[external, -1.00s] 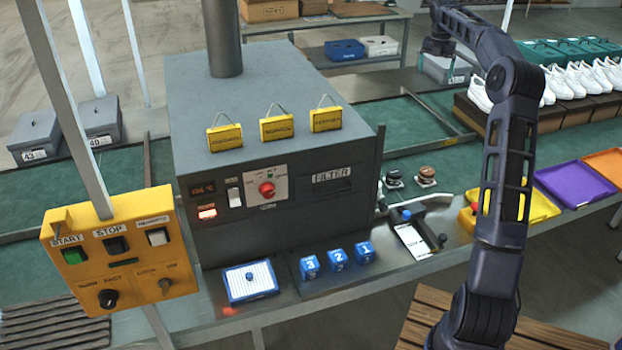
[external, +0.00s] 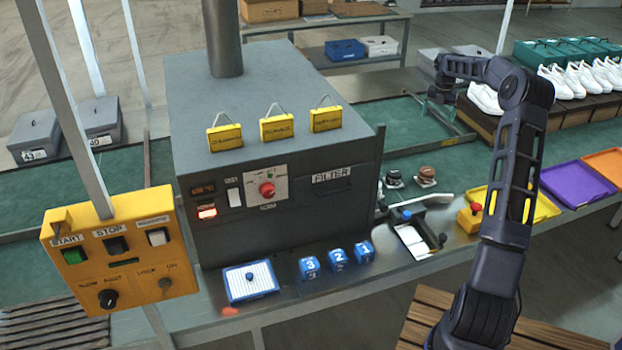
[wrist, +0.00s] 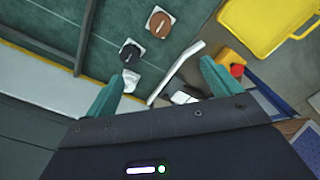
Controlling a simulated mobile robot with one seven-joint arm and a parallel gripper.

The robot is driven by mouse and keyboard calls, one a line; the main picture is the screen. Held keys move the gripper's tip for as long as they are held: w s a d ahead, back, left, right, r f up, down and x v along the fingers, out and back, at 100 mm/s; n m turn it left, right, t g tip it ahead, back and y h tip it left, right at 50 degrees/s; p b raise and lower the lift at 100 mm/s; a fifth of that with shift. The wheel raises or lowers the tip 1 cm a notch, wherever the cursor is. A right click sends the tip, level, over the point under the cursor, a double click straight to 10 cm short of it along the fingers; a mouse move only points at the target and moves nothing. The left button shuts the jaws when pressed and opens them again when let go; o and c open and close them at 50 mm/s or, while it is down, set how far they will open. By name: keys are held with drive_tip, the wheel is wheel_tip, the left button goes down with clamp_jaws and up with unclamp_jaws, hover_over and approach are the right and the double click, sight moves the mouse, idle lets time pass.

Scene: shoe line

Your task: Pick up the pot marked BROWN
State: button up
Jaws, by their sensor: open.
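The pot with a brown top (external: 427,174) stands on the conveyor's near edge, right of the dark oven; its lettering is too small to read. In the wrist view the brown-topped pot (wrist: 160,21) sits on a pale square near the top. A black-topped pot (external: 393,179) stands just left of it, and it also shows in the wrist view (wrist: 130,54). My gripper (external: 440,96) is open and empty, above the belt and apart from both pots. Its teal fingers (wrist: 165,76) are spread in the wrist view.
A pale curved handle (external: 430,200) lies close in front of the pots. The oven (external: 270,110) stands left of them. A yellow tray (external: 545,208), a purple tray (external: 578,190) and a row of white shoes (external: 580,80) are to the right.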

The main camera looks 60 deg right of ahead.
sight(427, 170)
wheel_tip(427, 170, down, 25)
drive_tip(key=shift+r, duration=0.2)
drive_tip(key=shift+d+f, duration=0.2)
drive_tip(key=shift+f, duration=1.2)
drive_tip(key=shift+d+f, duration=0.15)
drive_tip(key=shift+f, duration=1.25)
drive_tip(key=shift+c, duration=0.4)
drive_tip(key=shift+r, duration=0.1)
drive_tip(key=c, duration=1.5)
